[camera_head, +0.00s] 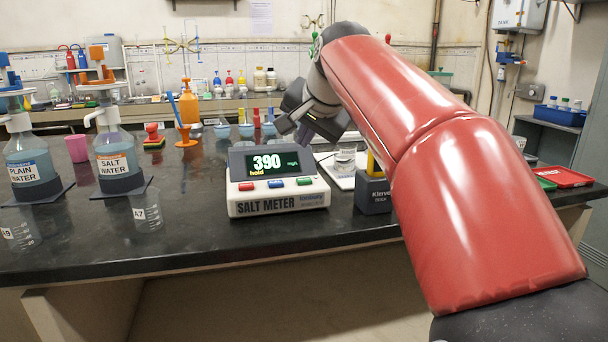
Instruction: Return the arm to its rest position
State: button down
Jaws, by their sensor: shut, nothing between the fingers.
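My red arm (410,120) reaches in from the lower right, over the bench. My gripper (287,128) is at the arm's far end, dark grey, just above and behind the salt meter (279,204). Its fingers point down and to the left, are shut and hold nothing. The meter's screen reads 390 with "hold" below it. From this view I cannot tell how much room lies between the gripper and the meter.
On the black bench (185,225) stand a plain water bottle (30,165), a salt water bottle (117,160), a beaker marked A7 (147,212) and an orange bottle (188,105). A clear beaker (345,162) and a dark block (374,195) stand beside my arm. A red tray (566,177) lies at right.

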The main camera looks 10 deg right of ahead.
dwell(0.4)
jog(key=s+f+n, duration=0.1)
jog(key=s+f, duration=0.2)
jog(key=s, duration=0.1)
jog(key=s+f+n+g, duration=0.1)
jog(key=s+f, duration=0.3)
jog(key=s+f+n, duration=0.1)
jog(key=s+f, duration=0.3)
jog(key=s, duration=0.1)
jog(key=shift+a+n+g+h, duration=0.3)
jog(key=shift+a+g+h, duration=0.1)
jog(key=s+f+n+g, duration=0.1)
jog(key=s+f+n, duration=0.3)
jog(key=s+f, duration=1)
notch_tip(320, 180, down, 3)
jog(key=shift+s+d+f+g, duration=0.1)
jog(key=shift+s+d+g, duration=0.25)
jog(key=shift+d+g, duration=0.05)
